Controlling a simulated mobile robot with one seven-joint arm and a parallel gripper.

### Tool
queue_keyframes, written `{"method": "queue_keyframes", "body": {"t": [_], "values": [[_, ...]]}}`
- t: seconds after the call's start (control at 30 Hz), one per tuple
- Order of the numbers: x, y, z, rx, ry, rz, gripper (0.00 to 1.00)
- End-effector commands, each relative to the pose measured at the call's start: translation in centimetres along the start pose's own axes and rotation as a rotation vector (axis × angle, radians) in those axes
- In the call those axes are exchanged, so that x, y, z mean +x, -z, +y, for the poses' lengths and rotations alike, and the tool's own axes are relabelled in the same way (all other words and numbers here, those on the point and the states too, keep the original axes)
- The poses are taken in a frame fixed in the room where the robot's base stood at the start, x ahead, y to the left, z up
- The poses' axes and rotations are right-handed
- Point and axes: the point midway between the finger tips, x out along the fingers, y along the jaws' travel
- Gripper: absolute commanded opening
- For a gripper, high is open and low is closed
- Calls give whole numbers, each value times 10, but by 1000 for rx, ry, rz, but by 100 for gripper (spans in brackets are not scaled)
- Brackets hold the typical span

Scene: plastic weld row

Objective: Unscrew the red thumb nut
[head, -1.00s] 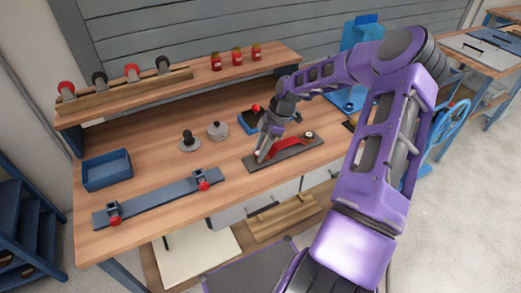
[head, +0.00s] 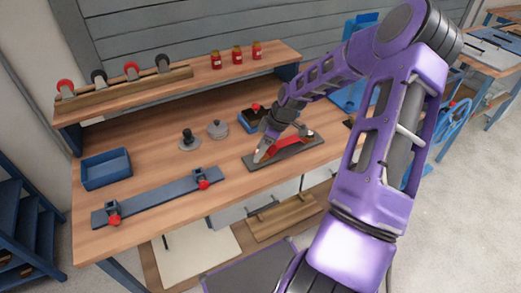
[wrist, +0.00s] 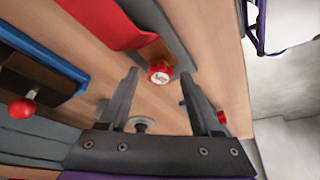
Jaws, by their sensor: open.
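The red thumb nut (wrist: 160,74) has a pale marked top. In the wrist view it sits at the end of the red strip (wrist: 105,22), over the dark base plate (wrist: 165,25). My gripper (wrist: 160,76) is open, with one finger on each side of the nut in the picture. I cannot tell whether the fingers are level with the nut or above it, and no contact shows. In the head view my gripper (head: 260,152) is at the left end of the grey plate (head: 286,156) and hides the nut there.
A blue tray with a red knob (wrist: 22,108) is close by on the left in the wrist view.

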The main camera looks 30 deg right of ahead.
Motion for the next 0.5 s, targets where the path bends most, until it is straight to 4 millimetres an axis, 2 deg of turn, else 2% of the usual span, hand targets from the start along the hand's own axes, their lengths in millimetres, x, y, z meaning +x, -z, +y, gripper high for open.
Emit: {"method": "queue_keyframes", "body": {"t": [0.3, 0.5], "values": [[5, 0, -3, 470, -203, -2, 65], [6, 1, -4, 711, -302, -1, 65]]}}
